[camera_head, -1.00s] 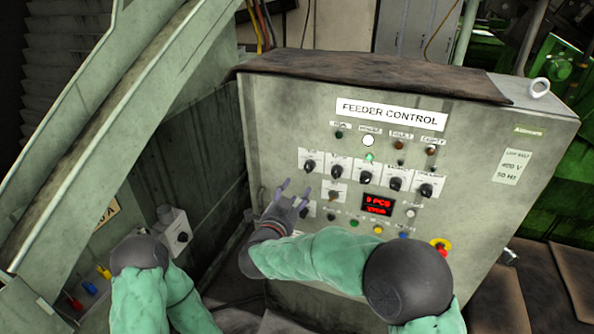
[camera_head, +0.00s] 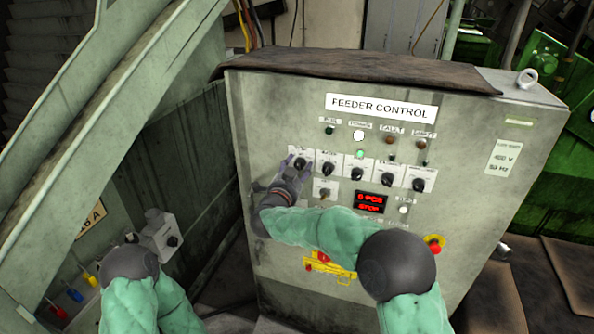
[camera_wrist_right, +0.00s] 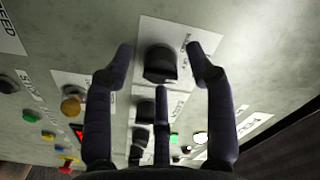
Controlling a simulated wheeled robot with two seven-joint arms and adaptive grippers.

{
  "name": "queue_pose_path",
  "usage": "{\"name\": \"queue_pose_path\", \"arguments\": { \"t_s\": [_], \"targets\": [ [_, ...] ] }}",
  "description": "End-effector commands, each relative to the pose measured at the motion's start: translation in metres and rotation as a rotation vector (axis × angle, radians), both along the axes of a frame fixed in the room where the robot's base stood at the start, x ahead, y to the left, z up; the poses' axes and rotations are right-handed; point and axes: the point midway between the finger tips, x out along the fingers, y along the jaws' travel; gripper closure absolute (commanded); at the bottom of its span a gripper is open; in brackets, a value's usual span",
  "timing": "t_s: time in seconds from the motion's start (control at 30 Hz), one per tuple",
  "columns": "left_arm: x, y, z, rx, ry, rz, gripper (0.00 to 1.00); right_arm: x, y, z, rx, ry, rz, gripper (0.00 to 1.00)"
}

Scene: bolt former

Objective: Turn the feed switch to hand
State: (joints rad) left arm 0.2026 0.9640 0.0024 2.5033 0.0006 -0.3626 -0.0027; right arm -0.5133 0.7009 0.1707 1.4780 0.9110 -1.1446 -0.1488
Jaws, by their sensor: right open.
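My right gripper (camera_head: 293,164) is at the leftmost black rotary switch (camera_head: 301,164) of the upper row on the feeder control panel (camera_head: 467,210). In the right wrist view, my gripper (camera_wrist_right: 160,48) is open, with one finger on each side of a black knob (camera_wrist_right: 160,65) on a white plate. The fingers look apart from the knob. The small plate lettering is hard to read, so I cannot tell which knob is the feed switch. A plate reading FEED (camera_wrist_right: 8,30) shows at the left edge. My left gripper is out of view.
More rotary switches (camera_head: 357,173) run to the right, with another knob (camera_head: 324,192) below. A red display (camera_head: 370,202) and a red emergency button (camera_head: 435,247) on yellow are also on the panel. A grey box (camera_head: 160,240) stands at left.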

Motion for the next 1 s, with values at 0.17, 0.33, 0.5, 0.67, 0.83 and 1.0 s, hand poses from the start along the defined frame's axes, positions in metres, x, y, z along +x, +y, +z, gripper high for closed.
{"name": "queue_pose_path", "arguments": {
  "t_s": [0.17,0.33,0.5,0.67,0.83,1.0],
  "targets": [
    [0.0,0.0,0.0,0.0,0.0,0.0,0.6,0.0,0.0,0.0,-0.001,0.0,0.0,0.44],
    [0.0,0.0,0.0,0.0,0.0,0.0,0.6,0.0,0.0,0.0,-0.001,0.001,0.001,0.81],
    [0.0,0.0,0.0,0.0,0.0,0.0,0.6,0.0,0.0,-0.001,-0.001,0.001,0.001,1.0],
    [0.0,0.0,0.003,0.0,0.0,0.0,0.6,0.0,0.0,-0.001,-0.011,0.006,0.001,1.0],
    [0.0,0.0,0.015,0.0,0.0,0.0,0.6,0.0,0.0,0.001,-0.058,0.023,0.001,1.0],
    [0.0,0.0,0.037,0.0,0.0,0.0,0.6,0.0,0.0,0.002,-0.153,0.056,0.001,1.0]
  ]
}}
